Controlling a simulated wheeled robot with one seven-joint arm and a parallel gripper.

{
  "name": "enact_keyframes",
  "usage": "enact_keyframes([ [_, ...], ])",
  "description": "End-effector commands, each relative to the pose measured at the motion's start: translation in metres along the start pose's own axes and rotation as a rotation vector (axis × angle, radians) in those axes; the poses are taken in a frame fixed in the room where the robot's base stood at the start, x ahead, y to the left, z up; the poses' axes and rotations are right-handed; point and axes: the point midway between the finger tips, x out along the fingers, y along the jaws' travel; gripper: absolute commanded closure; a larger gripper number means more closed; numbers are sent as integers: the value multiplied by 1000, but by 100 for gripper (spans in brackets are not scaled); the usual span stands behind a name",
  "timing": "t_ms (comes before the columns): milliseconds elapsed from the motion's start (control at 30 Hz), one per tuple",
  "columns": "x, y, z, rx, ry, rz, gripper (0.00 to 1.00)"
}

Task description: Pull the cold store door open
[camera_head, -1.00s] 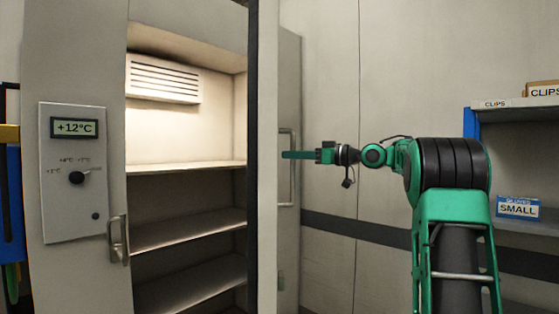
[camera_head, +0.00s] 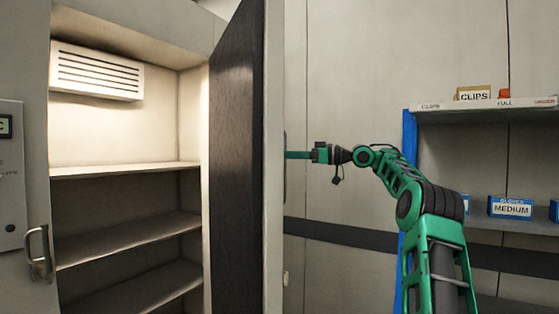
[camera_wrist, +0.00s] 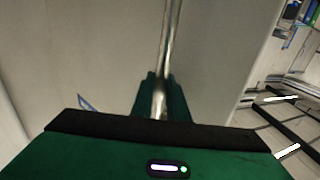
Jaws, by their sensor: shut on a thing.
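The cold store door (camera_head: 273,150) stands open, seen nearly edge-on in the head view, with its dark inner face turned toward the lit compartment. My gripper (camera_head: 290,155) is at the door's outer side, right of the door edge. In the wrist view my gripper (camera_wrist: 162,95) is shut on the metal bar handle (camera_wrist: 172,45), which runs up between the green fingers. The cold store (camera_head: 125,175) shows empty shelves inside.
A shelf rack (camera_head: 408,150) with labelled boxes (camera_head: 510,207) stands at the right. Bare wall lies between the door and rack.

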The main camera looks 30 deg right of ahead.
Motion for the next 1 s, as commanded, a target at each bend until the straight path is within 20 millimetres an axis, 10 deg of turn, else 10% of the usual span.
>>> enact_keyframes([
  [433, 3, 0, -2, -1, 3, -1, 100],
  [533, 3, 0, -2, -1, 3, -1, 68],
  [1000, -9, 1, -1, 1, 3, -1, 68],
])
